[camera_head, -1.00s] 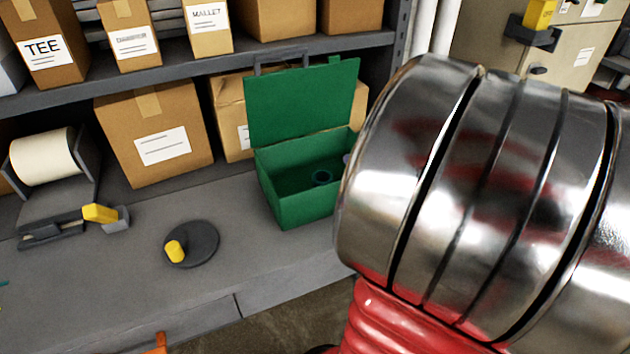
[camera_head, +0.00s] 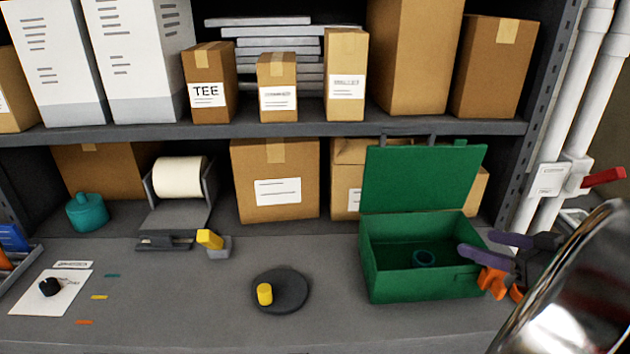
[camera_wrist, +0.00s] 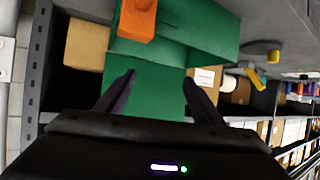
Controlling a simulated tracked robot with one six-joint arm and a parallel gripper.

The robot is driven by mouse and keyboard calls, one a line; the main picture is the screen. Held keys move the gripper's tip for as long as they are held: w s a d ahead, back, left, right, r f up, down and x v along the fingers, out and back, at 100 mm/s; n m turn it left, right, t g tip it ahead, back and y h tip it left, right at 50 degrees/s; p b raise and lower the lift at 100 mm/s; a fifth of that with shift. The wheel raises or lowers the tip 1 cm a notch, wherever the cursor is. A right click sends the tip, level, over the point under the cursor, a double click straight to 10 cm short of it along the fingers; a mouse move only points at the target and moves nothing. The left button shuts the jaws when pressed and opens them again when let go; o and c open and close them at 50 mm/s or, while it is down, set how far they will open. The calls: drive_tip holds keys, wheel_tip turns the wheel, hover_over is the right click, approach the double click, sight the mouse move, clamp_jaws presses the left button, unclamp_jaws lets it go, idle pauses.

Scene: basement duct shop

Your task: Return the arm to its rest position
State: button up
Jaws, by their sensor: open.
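My gripper (camera_head: 482,246) is at the right side of the open green box (camera_head: 420,285) in the head view, its two purple fingers spread and pointing left. In the wrist view my gripper (camera_wrist: 159,79) is open with nothing between its fingers, and the green box (camera_wrist: 205,30) lies beyond them. My shiny metal arm part fills the lower right corner of the head view.
On the bench stand a round dark plate (camera_head: 290,288) with a yellow piece (camera_head: 264,294), a paper roll holder (camera_head: 180,178) and a teal pot (camera_head: 87,212). A shelf (camera_head: 300,130) with cartons runs above. White pipes (camera_head: 577,120) rise at the right. The front bench is mostly clear.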

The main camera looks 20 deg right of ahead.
drive_tip(key=w+a+r+n+h, duration=0.1)
drive_tip(key=w+a+r+h, duration=0.15)
drive_tip(key=w+a, duration=0.2)
drive_tip(key=w+a+r+n+t+h, duration=0.1)
drive_tip(key=w+a+r, duration=0.2)
drive_tip(key=w, duration=0.3)
drive_tip(key=w+a+r+n+h, duration=0.1)
drive_tip(key=w+a+r, duration=0.1)
drive_tip(key=w+a, duration=0.3)
drive_tip(key=s+a+f+m+g+y, duration=0.1)
drive_tip(key=s+a+f+g, duration=0.3)
drive_tip(key=s+a, duration=0.5)
drive_tip(key=s+a+f+m+g+y, duration=0.2)
drive_tip(key=s+a+f, duration=0.5)
drive_tip(key=a, duration=0.5)
drive_tip(key=shift+s+f+m+g, duration=0.2)
drive_tip(key=shift+s+m+g, duration=0.4)
drive_tip(key=shift+s+g, duration=0.45)
drive_tip(key=shift+w, duration=0.15)
drive_tip(key=shift+c, duration=0.6)
